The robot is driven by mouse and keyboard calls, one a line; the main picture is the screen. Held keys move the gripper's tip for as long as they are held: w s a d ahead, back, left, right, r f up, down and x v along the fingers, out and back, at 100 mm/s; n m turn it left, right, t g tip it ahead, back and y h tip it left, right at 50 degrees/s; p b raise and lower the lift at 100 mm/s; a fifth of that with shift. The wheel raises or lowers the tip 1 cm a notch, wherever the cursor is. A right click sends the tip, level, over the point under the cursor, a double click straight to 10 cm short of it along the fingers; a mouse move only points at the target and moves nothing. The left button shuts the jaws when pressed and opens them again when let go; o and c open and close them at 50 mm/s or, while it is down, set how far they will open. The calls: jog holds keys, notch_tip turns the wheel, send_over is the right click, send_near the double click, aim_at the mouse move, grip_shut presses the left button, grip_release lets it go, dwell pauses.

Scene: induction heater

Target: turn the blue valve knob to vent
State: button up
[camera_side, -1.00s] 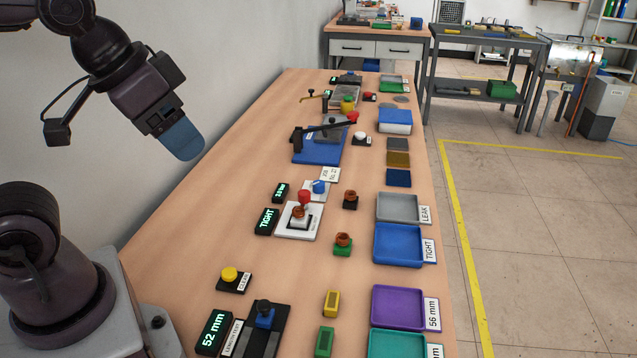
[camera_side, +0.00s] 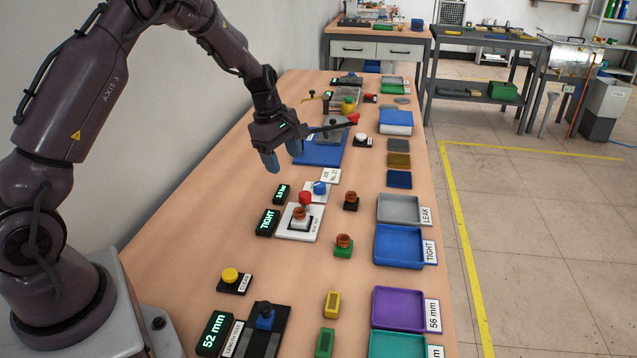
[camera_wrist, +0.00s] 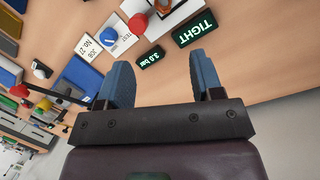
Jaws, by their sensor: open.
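The blue valve knob (camera_side: 320,187) sits on a white labelled plate in the middle of the bench. It also shows in the wrist view (camera_wrist: 108,36), at upper left beyond my left fingertip. My gripper (camera_side: 285,154) is open and empty, held above the bench, up and to the left of the knob. Its two blue fingers (camera_wrist: 160,75) stand apart with bare table between them in the wrist view. Behind the knob's display, a small box reads a bar value (camera_wrist: 150,57), and a larger display reads TIGHT (camera_wrist: 195,28).
A red knob (camera_side: 305,197) on a white fixture (camera_side: 292,229) stands just in front of the valve. A blue fixture with a black, red-tipped lever (camera_side: 338,126) lies behind it. Blue (camera_side: 376,246) and grey trays line the right edge. Bare table lies left of the displays.

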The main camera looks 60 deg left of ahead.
jog(key=w+a+f+n, duration=0.4)
jog(key=a+f+n, duration=0.1)
jog(key=n, duration=0.2)
jog(key=n+t+y, duration=0.1)
jog(key=n+t, duration=0.2)
jog(key=n, duration=0.5)
send_near(319, 184)
jog(key=x, duration=0.9)
jog(key=shift+w+f, duration=0.1)
jog(key=shift+w, duration=0.05)
jog(key=c, duration=0.9)
